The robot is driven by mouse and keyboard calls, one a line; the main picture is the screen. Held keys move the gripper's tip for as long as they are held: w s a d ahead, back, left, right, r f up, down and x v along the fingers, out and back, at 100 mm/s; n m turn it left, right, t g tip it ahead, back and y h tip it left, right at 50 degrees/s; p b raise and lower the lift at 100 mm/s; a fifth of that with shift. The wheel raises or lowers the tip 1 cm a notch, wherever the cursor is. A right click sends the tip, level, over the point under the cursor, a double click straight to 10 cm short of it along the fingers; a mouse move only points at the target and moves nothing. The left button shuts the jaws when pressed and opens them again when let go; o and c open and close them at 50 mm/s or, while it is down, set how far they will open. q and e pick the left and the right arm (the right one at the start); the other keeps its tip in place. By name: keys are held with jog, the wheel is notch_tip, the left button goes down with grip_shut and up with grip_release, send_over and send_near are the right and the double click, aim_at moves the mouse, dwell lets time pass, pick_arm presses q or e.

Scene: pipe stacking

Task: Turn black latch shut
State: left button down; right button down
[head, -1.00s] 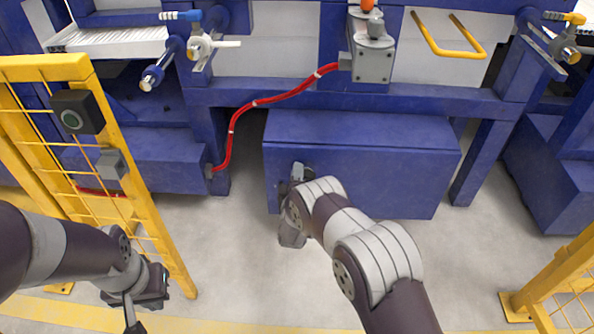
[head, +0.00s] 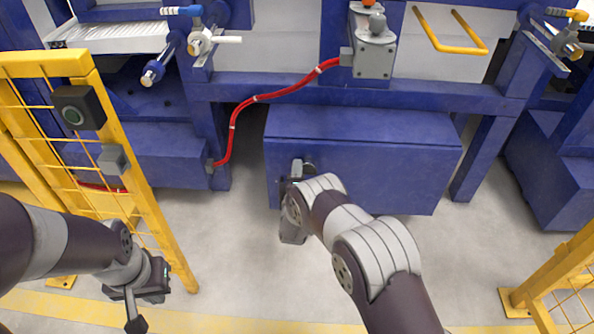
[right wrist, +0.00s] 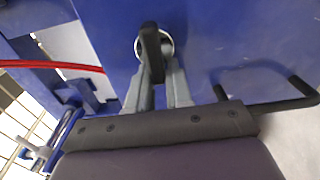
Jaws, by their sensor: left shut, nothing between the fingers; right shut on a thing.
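The black latch (right wrist: 151,42) is mounted on a round silver fitting on the front of the blue box. In the right wrist view its lever stands roughly upright between my right fingers. My right gripper (right wrist: 156,82) is shut on the latch; in the head view it (head: 295,178) is at the upper left of the box front, where my wrist partly hides the latch. The blue box (head: 370,165) has its lid down, with a thin seam along the front. My left gripper (head: 140,298) is shut and empty at the lower left, away from the box.
A yellow mesh fence (head: 140,185) stands close to my left arm, with a black button box (head: 79,108) on it. A red hose (head: 262,97) runs above the box's left side. A black bent bar (right wrist: 280,105) shows at right in the wrist view. Floor in front is clear.

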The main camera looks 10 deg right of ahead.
jog(key=c, duration=1.1)
grip_release()
jog(key=shift+s+d+f+h, duration=0.2)
jog(key=shift+d+f+h, duration=0.1)
jog(key=shift+d, duration=0.15)
jog(key=shift+d+r, duration=0.1)
jog(key=shift+d, duration=0.05)
jog(key=shift+s+a+r+p, duration=0.2)
jog(key=shift+s+a+p, duration=0.1)
jog(key=shift+p, duration=0.05)
jog(key=p+v, duration=0.5)
jog(key=v, duration=0.7)
jog(key=shift+d, duration=0.15)
